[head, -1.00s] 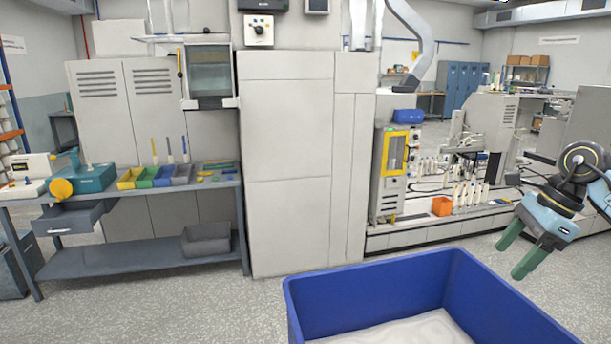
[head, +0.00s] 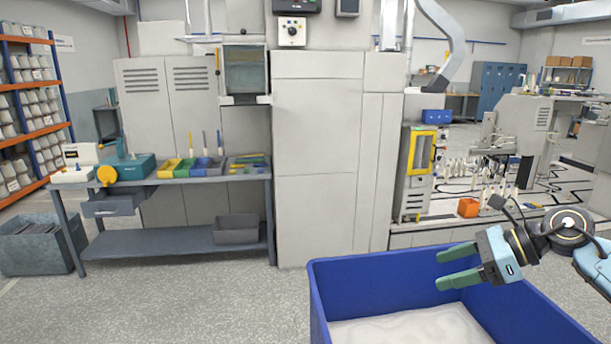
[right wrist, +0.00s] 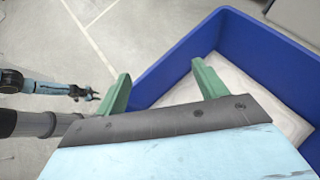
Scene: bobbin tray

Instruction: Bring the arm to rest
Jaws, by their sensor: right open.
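My right gripper (head: 440,270) is at the right of the head view, over the blue bin (head: 375,265). Its two green fingers are spread apart with nothing between them, pointing left. In the right wrist view the gripper (right wrist: 161,72) is also open and empty, and the blue bin (right wrist: 165,85) lies below and beyond its fingers. A light blue arm with a small dark gripper, seemingly my left gripper (right wrist: 86,93), shows at the left of the right wrist view. It is too small to tell its jaw state. The head view does not show it.
The bin holds a pale, flat layer. A grey workbench (head: 165,245) with coloured trays stands at the left, and shelves of bobbins (head: 30,110) stand at far left. Machinery with an orange box (head: 468,208) stands behind the bin. The floor left of the bin is clear.

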